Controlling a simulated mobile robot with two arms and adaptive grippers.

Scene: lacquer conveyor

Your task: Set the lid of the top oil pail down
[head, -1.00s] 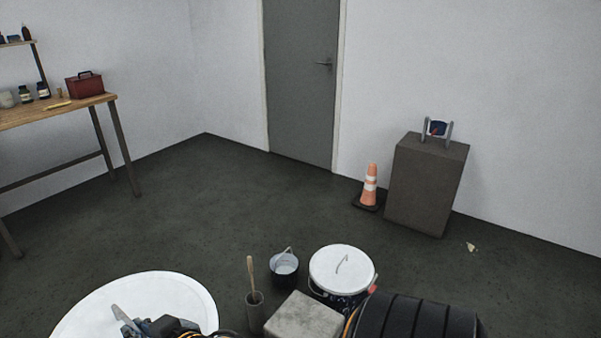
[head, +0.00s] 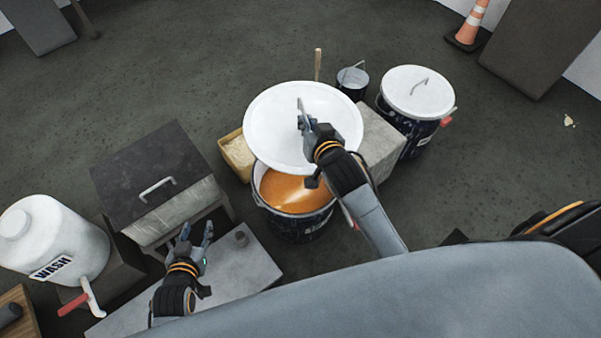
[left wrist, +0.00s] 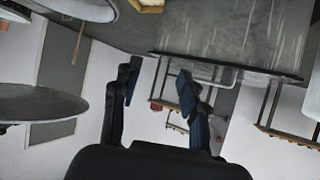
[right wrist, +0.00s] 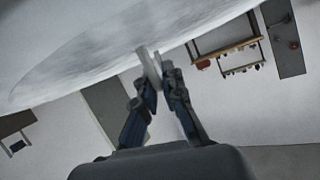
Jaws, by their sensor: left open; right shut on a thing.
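The large white lid (head: 275,115) is held by its handle in my right gripper (head: 306,122). It hangs above the back part of an open pail (head: 290,228) of orange oil, apart from its rim on the near side. In the right wrist view the lid (right wrist: 90,65) fills the upper left and the fingers (right wrist: 160,78) close on its upright handle (right wrist: 150,66). My left gripper (head: 198,242) is open and empty over a grey bench, left of the open pail. The left wrist view also shows its fingers (left wrist: 158,82) spread apart.
A second dark pail (head: 410,137) with a white lid stands at the back right, beside a small bucket (head: 352,84) and a grey block (head: 378,140). A dark-topped box (head: 140,165) and a white WASH container (head: 55,240) stand left. Open floor lies behind.

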